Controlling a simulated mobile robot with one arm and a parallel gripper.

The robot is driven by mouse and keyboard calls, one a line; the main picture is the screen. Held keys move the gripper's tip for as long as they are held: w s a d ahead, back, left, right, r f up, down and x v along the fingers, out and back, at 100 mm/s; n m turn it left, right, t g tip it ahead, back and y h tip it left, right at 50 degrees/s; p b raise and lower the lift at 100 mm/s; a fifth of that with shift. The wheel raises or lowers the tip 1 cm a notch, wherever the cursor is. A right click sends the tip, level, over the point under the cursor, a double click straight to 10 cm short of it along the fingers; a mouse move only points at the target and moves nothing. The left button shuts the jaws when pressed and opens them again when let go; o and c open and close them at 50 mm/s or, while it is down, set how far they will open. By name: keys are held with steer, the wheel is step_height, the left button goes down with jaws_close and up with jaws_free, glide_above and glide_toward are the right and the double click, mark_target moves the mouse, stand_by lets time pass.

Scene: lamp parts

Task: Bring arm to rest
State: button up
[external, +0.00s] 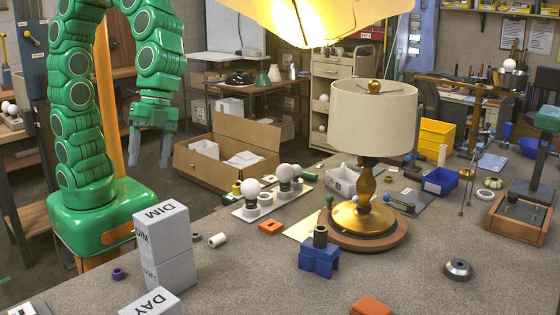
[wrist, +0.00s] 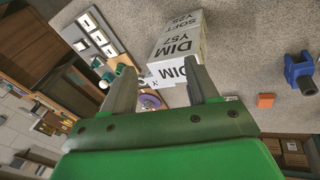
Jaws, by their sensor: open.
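My gripper (external: 150,158) hangs at the left of the external view at the end of my green arm, open and empty, its two grey fingers pointing down. In the wrist view its fingers (wrist: 160,75) are spread with nothing held between them. The lamp (external: 368,190) stands upright on the workbench, with a cream shade (external: 372,120) over a brass body on a round wooden base (external: 362,236). My gripper is well to the left of the lamp and touches nothing.
Stacked grey boxes marked DIM (external: 165,245) stand on the bench near my arm's base; they also show in the wrist view (wrist: 177,50). A blue fixture (external: 319,257), orange blocks (external: 371,305) and bulbs (external: 251,188) sit around the lamp. The front-middle bench is mostly clear.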

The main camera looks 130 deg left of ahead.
steer(key=s+f+n+g+y, duration=0.2)
steer(key=s+f+y, duration=0.1)
steer(key=s, duration=2.1)
steer(key=shift+d+n+g+y, duration=0.2)
steer(key=shift+n+g+y, duration=0.1)
steer(key=shift+g+y, duration=0.1)
steer(key=shift+s, duration=0.1)
